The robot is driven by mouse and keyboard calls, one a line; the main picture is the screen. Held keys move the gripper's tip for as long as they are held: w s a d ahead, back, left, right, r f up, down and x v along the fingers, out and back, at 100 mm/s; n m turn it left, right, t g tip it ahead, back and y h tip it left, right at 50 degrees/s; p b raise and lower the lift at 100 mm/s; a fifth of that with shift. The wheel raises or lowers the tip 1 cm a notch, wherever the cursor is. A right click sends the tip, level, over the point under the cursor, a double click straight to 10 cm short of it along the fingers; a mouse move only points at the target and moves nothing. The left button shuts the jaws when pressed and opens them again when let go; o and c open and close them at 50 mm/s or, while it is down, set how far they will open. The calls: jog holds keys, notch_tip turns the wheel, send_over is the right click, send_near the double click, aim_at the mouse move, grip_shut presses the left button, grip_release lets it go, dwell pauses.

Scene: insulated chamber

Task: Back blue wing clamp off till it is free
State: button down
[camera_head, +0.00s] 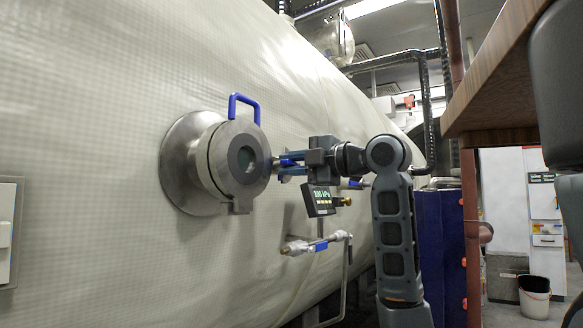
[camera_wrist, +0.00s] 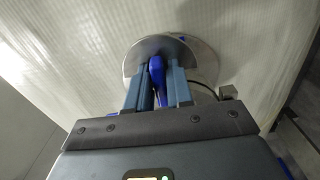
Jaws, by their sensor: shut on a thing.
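The blue wing clamp (camera_head: 287,161) is at the right edge of the round metal hatch (camera_head: 240,160) on the insulated chamber wall. In the wrist view the blue clamp (camera_wrist: 157,72) stands between the two fingers. My gripper (camera_head: 284,167) reaches the hatch from the right and is shut on the clamp. In the wrist view my gripper (camera_wrist: 160,85) hides part of the clamp, and its threaded end cannot be seen. The hatch lies closed against its flange, with a blue handle (camera_head: 244,101) on top.
A small display box (camera_head: 319,200) hangs just below my gripper. A pipe with a valve (camera_head: 315,243) runs lower down. A wooden tabletop (camera_head: 490,90) juts in at upper right, and a blue panel (camera_head: 440,245) stands behind my arm. A white bucket (camera_head: 534,297) is on the floor.

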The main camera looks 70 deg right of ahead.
jog(key=shift+f, duration=0.1)
jog(key=c, duration=1.2)
grip_release()
jog(key=shift+o, duration=0.2)
jog(key=shift+s, duration=0.1)
jog(key=v, duration=0.7)
jog(key=shift+s, duration=0.3)
